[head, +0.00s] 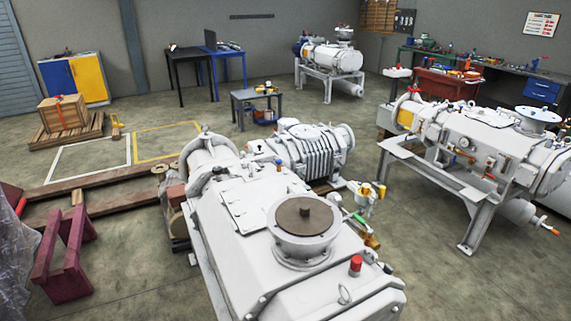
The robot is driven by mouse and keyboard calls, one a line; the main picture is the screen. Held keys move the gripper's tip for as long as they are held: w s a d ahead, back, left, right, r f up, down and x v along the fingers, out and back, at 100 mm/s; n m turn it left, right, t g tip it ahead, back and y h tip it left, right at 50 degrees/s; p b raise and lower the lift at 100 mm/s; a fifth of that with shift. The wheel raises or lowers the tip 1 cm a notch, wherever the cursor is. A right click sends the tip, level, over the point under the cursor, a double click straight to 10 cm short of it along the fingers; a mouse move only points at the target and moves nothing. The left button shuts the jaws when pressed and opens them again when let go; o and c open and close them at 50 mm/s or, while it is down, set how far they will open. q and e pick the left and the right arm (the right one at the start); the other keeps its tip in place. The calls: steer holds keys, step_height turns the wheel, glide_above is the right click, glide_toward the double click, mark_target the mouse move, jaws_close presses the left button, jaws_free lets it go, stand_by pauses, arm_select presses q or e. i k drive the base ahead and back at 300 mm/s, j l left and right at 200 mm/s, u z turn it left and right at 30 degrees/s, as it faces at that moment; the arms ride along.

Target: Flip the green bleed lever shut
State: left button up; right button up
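A small green lever (361,219) shows in the head view. It sits at the right side of the large white vacuum pump (235,215) in front of me, just right of the round brown-topped port (303,216). Brass fittings (371,240) show right below the lever, and more brass parts lie just above it. The lever is too small to tell whether it stands open or shut. Neither of my grippers is in view.
A second white machine on a metal frame (473,204) stands to the right, with grey floor between. A red-capped fitting (356,265) rises from the near pump. Dark red trestles (66,250) and timber beams lie left. A small grey table (257,97) stands behind.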

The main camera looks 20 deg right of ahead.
mark_target(370, 231)
steer(key=z, duration=1.2)
